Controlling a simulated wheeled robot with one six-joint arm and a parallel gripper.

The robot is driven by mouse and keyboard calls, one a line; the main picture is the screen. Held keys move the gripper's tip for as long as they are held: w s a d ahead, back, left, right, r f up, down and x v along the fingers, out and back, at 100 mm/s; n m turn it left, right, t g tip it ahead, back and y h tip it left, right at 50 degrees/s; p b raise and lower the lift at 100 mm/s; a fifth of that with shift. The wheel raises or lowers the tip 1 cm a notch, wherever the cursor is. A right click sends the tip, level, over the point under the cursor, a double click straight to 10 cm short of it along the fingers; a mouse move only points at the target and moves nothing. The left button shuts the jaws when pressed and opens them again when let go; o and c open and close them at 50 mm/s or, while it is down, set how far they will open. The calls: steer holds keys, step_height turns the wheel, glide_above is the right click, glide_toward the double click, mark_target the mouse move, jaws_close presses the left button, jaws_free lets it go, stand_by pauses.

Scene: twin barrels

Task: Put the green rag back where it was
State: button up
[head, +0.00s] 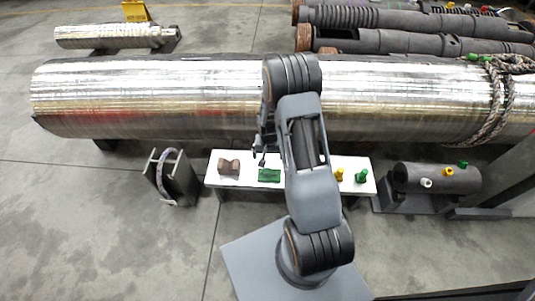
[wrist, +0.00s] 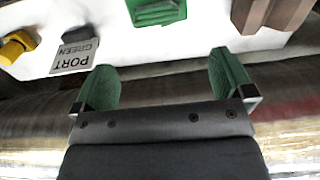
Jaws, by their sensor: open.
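The green rag (head: 269,175) lies on the white bench (head: 222,182), to the right of a brown notched block (head: 228,167). In the wrist view the rag (wrist: 155,11) shows at the top edge, partly cut off, and looks like a folded green piece. My gripper (head: 261,157) is above the back edge of the bench, near the rag, in the head view. In the wrist view my gripper (wrist: 165,82) has its green-padded fingers wide apart with nothing between them. The rag is beyond the fingertips, apart from them.
A yellow plug (head: 339,174) and a green plug (head: 361,176) stand at the bench's right end. A "PORT GREEN" card (wrist: 75,57) lies on it. A large shiny barrel (head: 170,95) runs behind. A dark cylinder with plugs (head: 440,179) stands right, a grey holder (head: 172,177) left.

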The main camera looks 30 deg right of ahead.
step_height(320, 180, up, 9)
steer(key=a+n, duration=0.1)
steer(key=a, duration=0.1)
steer(key=s+a+r+n+t, duration=0.1)
steer(key=s+a+r+n, duration=0.1)
steer(key=s+r, duration=0.6)
steer(key=s+a+r+n+t, duration=0.1)
steer(key=s+a+r+n, duration=0.1)
steer(key=s+a+r, duration=0.2)
steer(key=s+r, duration=0.3)
steer(key=r, duration=0.4)
steer(key=shift+s+a+r+n+t, duration=0.3)
steer(key=shift+s, duration=0.1)
